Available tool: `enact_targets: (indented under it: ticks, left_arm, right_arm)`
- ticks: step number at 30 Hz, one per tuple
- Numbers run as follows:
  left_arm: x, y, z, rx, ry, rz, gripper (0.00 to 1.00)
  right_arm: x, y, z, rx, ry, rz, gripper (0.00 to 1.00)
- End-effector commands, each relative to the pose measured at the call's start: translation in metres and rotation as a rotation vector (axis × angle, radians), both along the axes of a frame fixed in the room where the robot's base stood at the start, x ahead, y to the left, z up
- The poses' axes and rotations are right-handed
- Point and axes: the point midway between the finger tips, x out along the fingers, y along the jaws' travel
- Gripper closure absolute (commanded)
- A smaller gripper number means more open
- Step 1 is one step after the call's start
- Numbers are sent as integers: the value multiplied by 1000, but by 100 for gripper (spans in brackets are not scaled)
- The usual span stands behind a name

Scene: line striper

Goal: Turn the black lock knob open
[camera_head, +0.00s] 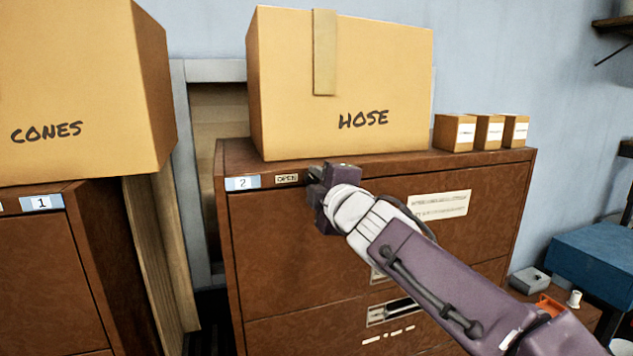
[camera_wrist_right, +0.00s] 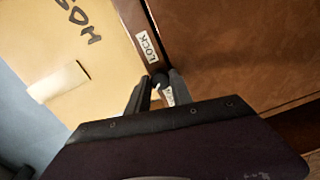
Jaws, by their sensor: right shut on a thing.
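The black lock knob (camera_wrist_right: 158,79) is on the top front edge of the brown cabinet (camera_head: 290,240) marked 2. In the wrist view it sits between the two dark fingertips of my right gripper (camera_wrist_right: 158,82), which is shut on it. A LOCK label (camera_wrist_right: 147,47) is on one side of the knob, and another label (camera_wrist_right: 168,96) lies partly hidden behind the fingers. In the head view my right gripper (camera_head: 315,175) is just right of the OPEN label (camera_head: 287,179) and hides the knob. The knob's exact turn angle cannot be told. My left gripper is not in view.
A HOSE box (camera_head: 345,60) stands on the cabinet just above the gripper. Several small boxes (camera_head: 489,132) stand at the right on top. A CONES box (camera_head: 70,90) sits on cabinet 1 (camera_head: 45,270) at the left. A blue box (camera_head: 595,262) is at the right.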

Motion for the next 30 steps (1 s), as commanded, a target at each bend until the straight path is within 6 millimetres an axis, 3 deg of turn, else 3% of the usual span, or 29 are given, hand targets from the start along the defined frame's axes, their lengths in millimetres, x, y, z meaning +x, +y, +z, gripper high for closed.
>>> enact_targets:
  ticks: [12, 29, 30]
  left_arm:
    - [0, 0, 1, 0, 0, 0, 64]
    - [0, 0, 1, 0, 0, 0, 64]
    - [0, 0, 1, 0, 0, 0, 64]
  right_arm:
    - [0, 0, 0, -165, -52, -1, 100]
    - [0, 0, 1, -189, -61, -1, 100]
    - [0, 0, 1, -188, -61, -1, 65]
